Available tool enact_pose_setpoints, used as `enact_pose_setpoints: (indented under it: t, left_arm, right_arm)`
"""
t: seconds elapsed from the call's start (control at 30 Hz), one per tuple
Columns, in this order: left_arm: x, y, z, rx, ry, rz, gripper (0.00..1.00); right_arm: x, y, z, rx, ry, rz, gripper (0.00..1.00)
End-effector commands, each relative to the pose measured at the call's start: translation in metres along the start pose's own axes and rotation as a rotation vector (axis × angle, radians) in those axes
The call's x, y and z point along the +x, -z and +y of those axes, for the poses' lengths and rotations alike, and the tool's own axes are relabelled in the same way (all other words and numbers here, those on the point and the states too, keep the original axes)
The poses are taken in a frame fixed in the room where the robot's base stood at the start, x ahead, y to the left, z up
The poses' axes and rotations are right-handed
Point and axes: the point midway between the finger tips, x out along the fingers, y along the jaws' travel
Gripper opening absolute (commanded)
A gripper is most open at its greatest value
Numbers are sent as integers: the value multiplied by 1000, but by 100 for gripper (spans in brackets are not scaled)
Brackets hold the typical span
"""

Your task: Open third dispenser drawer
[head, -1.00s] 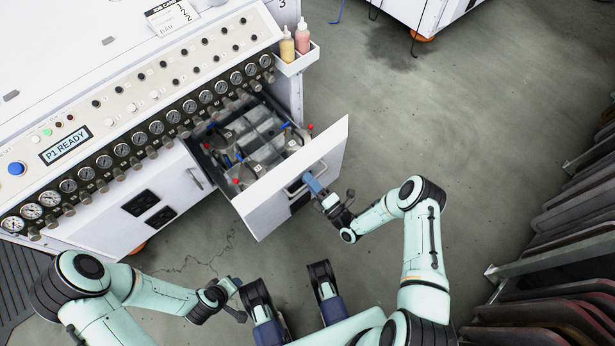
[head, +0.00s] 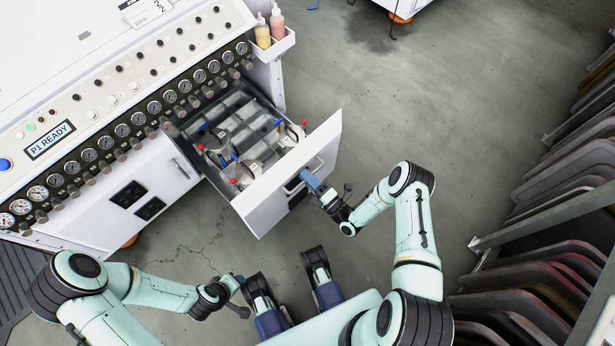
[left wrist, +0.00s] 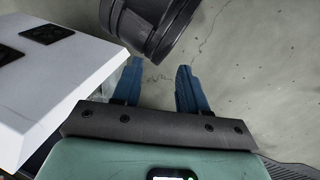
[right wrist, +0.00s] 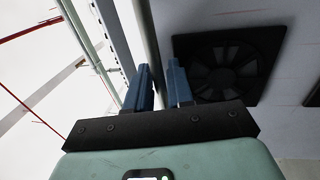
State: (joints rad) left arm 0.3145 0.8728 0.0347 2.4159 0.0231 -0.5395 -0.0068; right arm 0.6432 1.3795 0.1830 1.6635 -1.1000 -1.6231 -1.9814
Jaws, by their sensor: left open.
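The drawer (head: 262,207) stands pulled far out of the white cabinet, its white front panel facing me. Inside are grey compartments with several containers with red and blue parts (head: 245,150). My right gripper (head: 309,181) is at the handle (head: 319,163) on the front panel. In the right wrist view, my right fingers (right wrist: 160,88) are close together around the pale handle bar (right wrist: 148,35). My left gripper (head: 238,283) is open and empty, low in front of the cabinet and apart from the drawer. Its spread fingers also show in the left wrist view (left wrist: 158,90).
The cabinet's panel (head: 105,130) carries a row of gauges, knobs and a "P1 READY" display. A side tray (head: 275,48) holds a yellow and a pink bottle. A rack of dark boards (head: 560,210) stands at the right. The floor between (head: 430,110) is clear.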

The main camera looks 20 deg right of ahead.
Motion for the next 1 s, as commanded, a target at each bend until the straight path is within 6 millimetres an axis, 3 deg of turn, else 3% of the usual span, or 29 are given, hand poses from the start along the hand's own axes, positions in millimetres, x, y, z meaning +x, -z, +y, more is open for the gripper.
enact_pose_setpoints:
  t: [0.3,0.43,0.8,1.0]
  left_arm:
    - [0,0,0,0,0,0,43]
    - [-2,-2,1,0,0,-5,43]
    - [-15,-19,5,5,-3,-54,43]
    - [-18,-24,6,6,-4,-70,43]
  right_arm:
    - [-1,0,0,0,1,0,31]
    - [-10,0,0,0,2,-1,31]
    - [-88,0,0,1,4,-3,31]
    - [-121,0,0,1,2,-1,31]
